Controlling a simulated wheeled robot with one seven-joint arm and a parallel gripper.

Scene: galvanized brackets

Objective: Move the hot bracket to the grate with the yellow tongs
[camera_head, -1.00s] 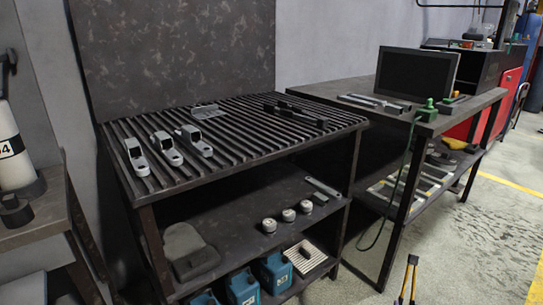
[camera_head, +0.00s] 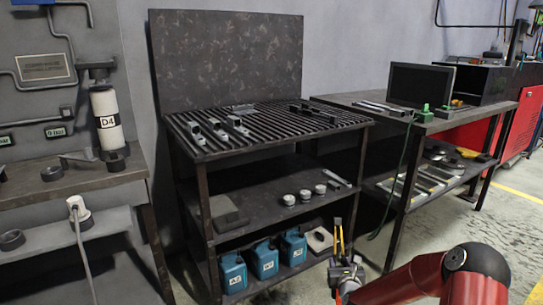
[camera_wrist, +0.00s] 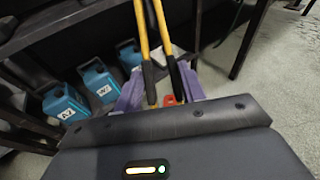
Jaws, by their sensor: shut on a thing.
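My gripper (camera_head: 346,272) is shut on the yellow tongs (camera_head: 340,243), low in front of the grate's stand. In the wrist view my gripper (camera_wrist: 160,92) has its purple fingers around the tongs' black grips, and the yellow arms (camera_wrist: 152,28) run away from me; their tips are cut off. I see no bracket in the tongs, though the tips are small in the head view. The ribbed dark grate (camera_head: 262,135) is the stand's top. Several small grey brackets (camera_head: 238,126) lie on its left part. A metal bracket (camera_head: 78,159) sits on the left bench. I cannot tell which bracket is hot.
A white cylinder marked D4 (camera_head: 106,115) stands on the left bench (camera_head: 60,185). Blue canisters (camera_head: 265,258) and round pieces (camera_head: 305,195) fill the lower shelves. The right bench (camera_head: 430,125) carries a dark screen (camera_head: 420,86). Open floor (camera_head: 470,225) lies at right.

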